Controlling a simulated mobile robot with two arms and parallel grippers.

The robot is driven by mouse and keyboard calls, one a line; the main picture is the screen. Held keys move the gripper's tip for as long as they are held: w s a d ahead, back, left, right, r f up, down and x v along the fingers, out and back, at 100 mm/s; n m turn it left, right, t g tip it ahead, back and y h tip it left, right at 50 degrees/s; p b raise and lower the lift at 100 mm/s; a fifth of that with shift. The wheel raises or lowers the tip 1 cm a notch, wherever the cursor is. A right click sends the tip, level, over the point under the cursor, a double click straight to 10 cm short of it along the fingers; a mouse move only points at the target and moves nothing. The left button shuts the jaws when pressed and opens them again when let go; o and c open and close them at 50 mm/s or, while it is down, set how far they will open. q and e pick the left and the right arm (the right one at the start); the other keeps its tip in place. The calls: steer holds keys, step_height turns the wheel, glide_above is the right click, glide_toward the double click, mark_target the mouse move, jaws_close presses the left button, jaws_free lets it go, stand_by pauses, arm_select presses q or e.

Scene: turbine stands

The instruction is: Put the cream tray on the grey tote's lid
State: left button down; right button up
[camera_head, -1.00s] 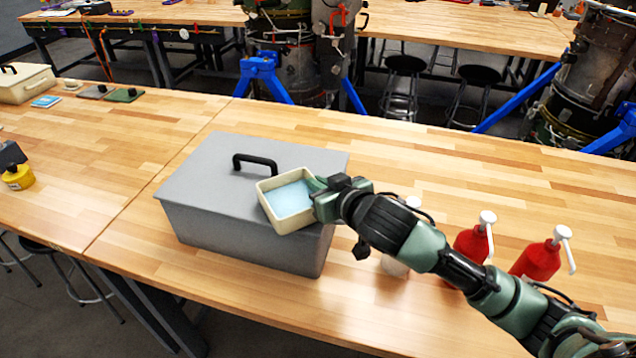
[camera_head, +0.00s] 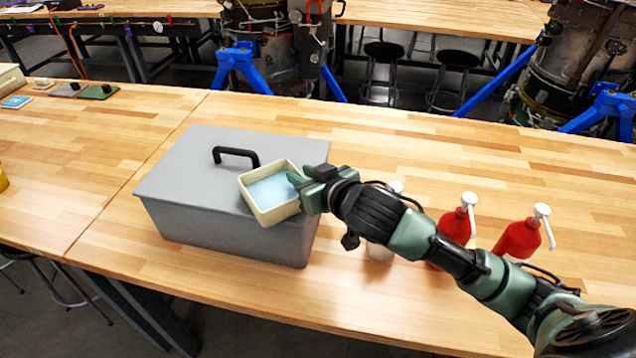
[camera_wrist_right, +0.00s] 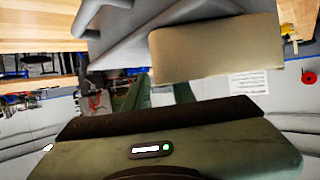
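The cream tray (camera_head: 270,215) is a small square open box with a light blue inside. In the head view it is over the front right part of the grey tote's lid (camera_head: 190,165), just right of the black handle, and overlaps the lid's front edge. I cannot tell whether it touches the lid. My right gripper (camera_head: 297,180) is shut on the tray's right wall, with one green finger showing inside the rim. In the right wrist view the tray (camera_wrist_right: 215,48) is a plain cream face beyond the fingers. My left gripper is out of view.
The grey tote (camera_head: 220,225) stands on a wooden bench (camera_head: 400,310). A white bottle (camera_head: 380,250) and two red pump bottles (camera_head: 455,225) (camera_head: 520,238) stand right of it, near my right arm. The lid's left part is clear. Stools and machinery stand behind the bench.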

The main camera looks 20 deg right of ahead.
steer(key=p+v, duration=0.3)
steer(key=v, duration=0.7)
steer(key=shift+s, duration=0.35)
steer(key=shift+w, duration=0.1)
